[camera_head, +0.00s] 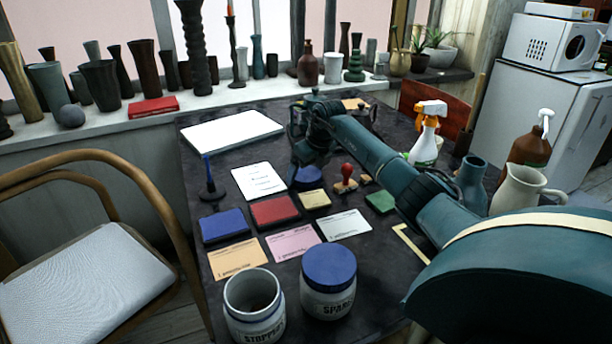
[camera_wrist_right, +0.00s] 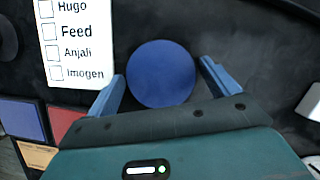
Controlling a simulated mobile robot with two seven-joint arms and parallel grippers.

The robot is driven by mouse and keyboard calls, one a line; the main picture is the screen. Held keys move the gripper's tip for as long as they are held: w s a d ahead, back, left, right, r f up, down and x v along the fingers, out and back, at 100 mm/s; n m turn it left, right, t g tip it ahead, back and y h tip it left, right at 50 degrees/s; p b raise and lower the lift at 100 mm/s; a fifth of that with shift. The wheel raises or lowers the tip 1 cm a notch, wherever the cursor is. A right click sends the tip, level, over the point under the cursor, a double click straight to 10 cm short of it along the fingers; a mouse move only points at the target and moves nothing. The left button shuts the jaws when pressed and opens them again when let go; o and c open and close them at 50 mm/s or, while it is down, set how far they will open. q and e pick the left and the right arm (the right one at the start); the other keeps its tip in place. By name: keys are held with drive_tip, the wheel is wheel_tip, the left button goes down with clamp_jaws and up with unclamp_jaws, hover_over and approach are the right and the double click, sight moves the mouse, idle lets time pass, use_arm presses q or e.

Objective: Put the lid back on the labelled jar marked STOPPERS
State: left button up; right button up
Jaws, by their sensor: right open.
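The jar marked STOPPERS (camera_head: 254,318) stands upright and open at the table's near edge, with a dark inside. A loose round blue lid (camera_head: 308,180) lies on the table further back, partly hidden by my right arm. In the right wrist view the lid (camera_wrist_right: 161,74) shows whole, between the two blue fingers. My right gripper (camera_wrist_right: 162,84) is open around the lid, with a gap on both sides. In the head view the right gripper (camera_head: 304,156) is over the lid. My left gripper is not in view.
A jar marked SPARE (camera_head: 328,295) with a blue lid stands right of the open jar. Cards, ink pads (camera_head: 274,211), a red-topped stamp (camera_head: 346,178) and a paper list (camera_head: 259,181) lie around the lid. Bottles (camera_head: 426,140) and a jug (camera_head: 520,190) stand at the right.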

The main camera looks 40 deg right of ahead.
sight(307, 174)
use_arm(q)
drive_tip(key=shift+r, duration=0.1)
use_arm(e)
drive_tip(key=c, duration=0.7)
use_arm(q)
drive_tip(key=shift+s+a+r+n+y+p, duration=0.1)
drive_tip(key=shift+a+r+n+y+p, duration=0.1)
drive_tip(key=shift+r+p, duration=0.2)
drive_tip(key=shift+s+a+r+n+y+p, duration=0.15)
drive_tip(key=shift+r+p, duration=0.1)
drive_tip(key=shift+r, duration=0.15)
use_arm(e)
wheel_tip(307, 174, up, 10)
